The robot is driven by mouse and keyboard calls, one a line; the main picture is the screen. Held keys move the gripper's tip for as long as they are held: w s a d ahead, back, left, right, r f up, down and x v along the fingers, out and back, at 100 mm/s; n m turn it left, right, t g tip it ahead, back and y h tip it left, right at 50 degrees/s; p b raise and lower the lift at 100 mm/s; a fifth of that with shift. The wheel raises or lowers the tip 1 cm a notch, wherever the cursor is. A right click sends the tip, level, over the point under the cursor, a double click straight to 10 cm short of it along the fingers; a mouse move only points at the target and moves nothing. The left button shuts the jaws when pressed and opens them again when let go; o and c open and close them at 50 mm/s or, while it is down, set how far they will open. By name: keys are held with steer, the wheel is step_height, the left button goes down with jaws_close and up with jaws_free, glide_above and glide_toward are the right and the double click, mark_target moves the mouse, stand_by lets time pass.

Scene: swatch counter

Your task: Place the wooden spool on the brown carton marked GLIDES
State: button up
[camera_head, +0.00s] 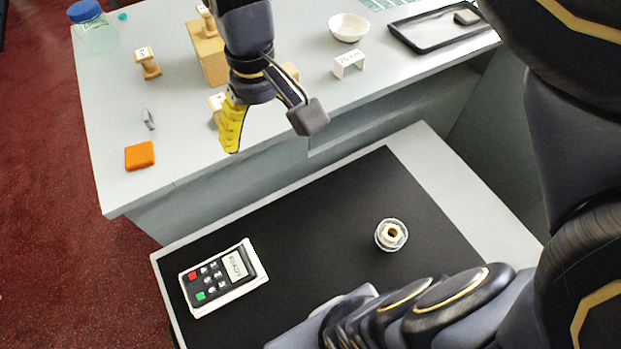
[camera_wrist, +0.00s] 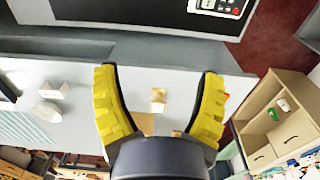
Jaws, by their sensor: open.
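A wooden spool-shaped piece (camera_head: 147,64) with a pale marked top stands on the grey counter at the left. A similar small one (camera_head: 206,20) sits on a tall brown carton (camera_head: 208,55); no GLIDES marking is readable. Another pale wooden piece (camera_head: 215,103) is partly hidden behind my yellow finger. My gripper (camera_head: 270,134) is open and empty above the counter's front edge. In the wrist view a small wooden piece (camera_wrist: 158,98) shows between the spread fingers of my gripper (camera_wrist: 158,72), beyond them. The carton is mostly hidden there.
A white bowl (camera_head: 348,27), a white sign (camera_head: 349,64) and a black tray (camera_head: 437,44) are at the right. An orange block (camera_head: 140,156) and a blue-lidded jar (camera_head: 95,28) are at the left. A card terminal (camera_head: 222,277) and a ringed roll (camera_head: 391,235) lie on the black mat (camera_head: 320,215).

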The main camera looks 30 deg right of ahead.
steer(key=s+f+g, duration=0.1)
steer(key=s+f, duration=0.2)
steer(key=s, duration=1)
steer(key=shift+s+a+g, duration=0.3)
steer(key=shift+s, duration=0.1)
